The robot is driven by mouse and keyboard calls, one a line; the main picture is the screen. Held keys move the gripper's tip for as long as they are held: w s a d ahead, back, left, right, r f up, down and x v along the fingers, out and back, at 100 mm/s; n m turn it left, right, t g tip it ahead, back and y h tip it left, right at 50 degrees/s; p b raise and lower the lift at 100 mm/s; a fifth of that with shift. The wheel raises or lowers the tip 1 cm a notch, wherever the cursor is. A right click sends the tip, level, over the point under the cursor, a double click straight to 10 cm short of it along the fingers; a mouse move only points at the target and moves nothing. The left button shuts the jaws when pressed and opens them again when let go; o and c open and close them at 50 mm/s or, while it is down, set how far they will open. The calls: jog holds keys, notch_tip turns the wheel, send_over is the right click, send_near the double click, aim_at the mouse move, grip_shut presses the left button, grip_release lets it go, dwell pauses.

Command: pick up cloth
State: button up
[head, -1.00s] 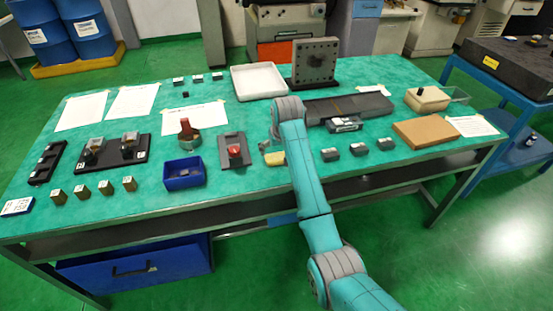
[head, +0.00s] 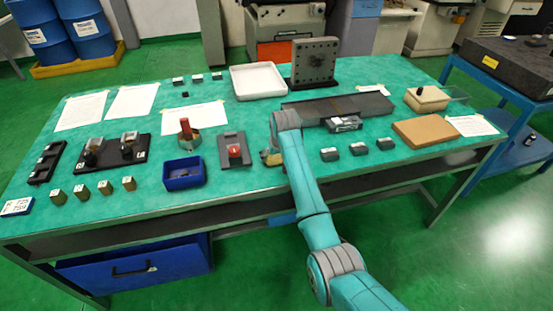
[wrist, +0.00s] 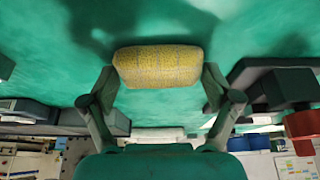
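The cloth is a yellow, dark-flecked, rolled or folded pad. In the wrist view the cloth (wrist: 160,66) lies across the top middle, between the tips of my gripper (wrist: 159,82). The two fingers stand wide apart, one at each end of the cloth, very close to it. I see no clear squeeze on it. In the head view the cloth (head: 270,158) shows only partly on the green table, just left of my arm. My arm hides my fingers there.
A grey block with a red part (head: 234,151) and a blue bin (head: 184,174) stand left of the cloth. Several small dark blocks (head: 358,149) stand to the right. A dark flat plate (head: 300,109) lies behind my arm. The table front has a narrow free strip.

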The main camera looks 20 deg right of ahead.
aim_at(277, 157)
jog(key=shift+c, duration=1.1)
notch_tip(277, 157, up, 10)
jog(key=o, duration=0.4)
jog(key=c, duration=0.4)
jog(key=shift+o, duration=0.2)
jog(key=shift+s, duration=0.1)
